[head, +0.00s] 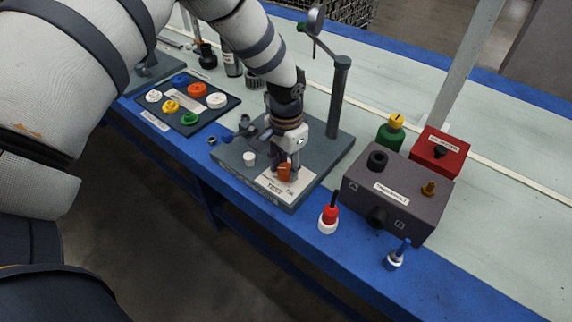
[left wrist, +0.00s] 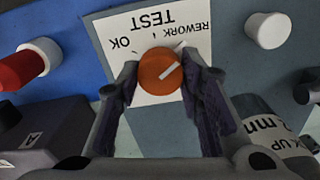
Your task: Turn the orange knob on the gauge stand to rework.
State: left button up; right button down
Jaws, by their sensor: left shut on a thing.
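The orange knob (head: 285,173) sits on a white label plate (head: 300,188) at the front of the grey gauge stand (head: 334,150). In the left wrist view the knob (left wrist: 159,73) shows between the two fingers of my left gripper (left wrist: 160,82), which is shut on it. The white label (left wrist: 150,28) reads TEST, OK and REWORK, upside down in that view. The knob's white pointer line slants up and right, on the REWORK side of the label. My left gripper (head: 287,160) reaches down over the stand in the head view. My right gripper is not in view.
A dark tray (head: 232,103) with coloured caps lies left of the stand. A grey box (head: 360,202), a red box (head: 440,135) and a red-and-white part (head: 328,216) stand to the right. The gauge post (head: 339,95) rises behind my gripper.

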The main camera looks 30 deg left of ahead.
aim_at(286, 168)
pick_arm(q)
jog(key=o, duration=1.2)
jog(key=shift+c, duration=0.2)
notch_tip(286, 168, up, 12)
